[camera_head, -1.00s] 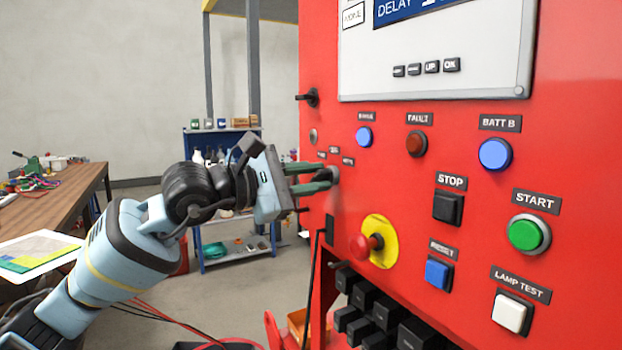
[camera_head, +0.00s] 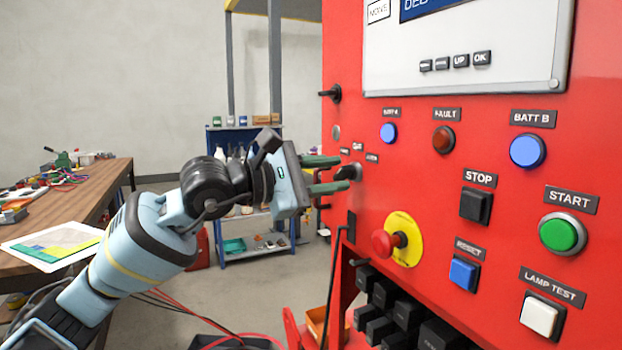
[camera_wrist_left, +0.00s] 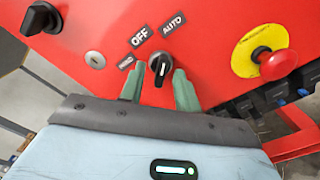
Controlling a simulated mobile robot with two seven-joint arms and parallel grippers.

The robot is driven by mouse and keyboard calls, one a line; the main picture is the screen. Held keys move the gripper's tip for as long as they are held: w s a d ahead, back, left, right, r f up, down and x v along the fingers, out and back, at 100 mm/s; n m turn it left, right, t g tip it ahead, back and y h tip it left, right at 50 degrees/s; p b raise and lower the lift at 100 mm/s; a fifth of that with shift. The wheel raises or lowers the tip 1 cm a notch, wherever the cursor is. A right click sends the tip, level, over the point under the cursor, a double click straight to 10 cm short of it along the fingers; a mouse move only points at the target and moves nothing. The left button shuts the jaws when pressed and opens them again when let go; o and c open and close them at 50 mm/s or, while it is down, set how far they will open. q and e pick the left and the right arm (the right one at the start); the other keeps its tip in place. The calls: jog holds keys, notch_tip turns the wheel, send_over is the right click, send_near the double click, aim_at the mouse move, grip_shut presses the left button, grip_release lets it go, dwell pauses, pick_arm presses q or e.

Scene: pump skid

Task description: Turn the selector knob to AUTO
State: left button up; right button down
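The selector knob (camera_head: 349,172) is black and sits on the red panel at the left, below small labels. In the left wrist view the knob (camera_wrist_left: 160,68) has a pale line on its handle. Labels HAND (camera_wrist_left: 127,63), OFF (camera_wrist_left: 139,36) and AUTO (camera_wrist_left: 173,24) fan around it. The handle points roughly upward in that view; I cannot tell its exact setting. My left gripper (camera_head: 336,174) is open, with green fingers (camera_wrist_left: 159,88) on either side of the knob and visible gaps between. My right gripper is not in view.
A red mushroom button (camera_head: 388,243) on a yellow disc projects to the right and below. A black handle (camera_wrist_left: 42,18) and a key lock (camera_wrist_left: 95,60) lie left of the knob in the wrist view. A wooden bench (camera_head: 98,200) stands at the left.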

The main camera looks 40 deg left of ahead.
aim_at(337, 177)
pick_arm(q)
jog(key=v, duration=0.1)
jog(key=b+v, duration=0.1)
jog(key=v, duration=0.1)
jog(key=b+v, duration=0.1)
jog(key=shift+s+f, duration=0.15)
jog(key=shift+f, duration=0.1)
jog(key=shift+r+b+v, duration=0.1)
jog(key=shift+b+v, duration=0.5)
jog(key=shift+v, duration=0.05)
jog(key=shift+r+b+v, duration=0.15)
jog(key=shift+b+v, duration=0.45)
jog(key=shift+v, duration=0.1)
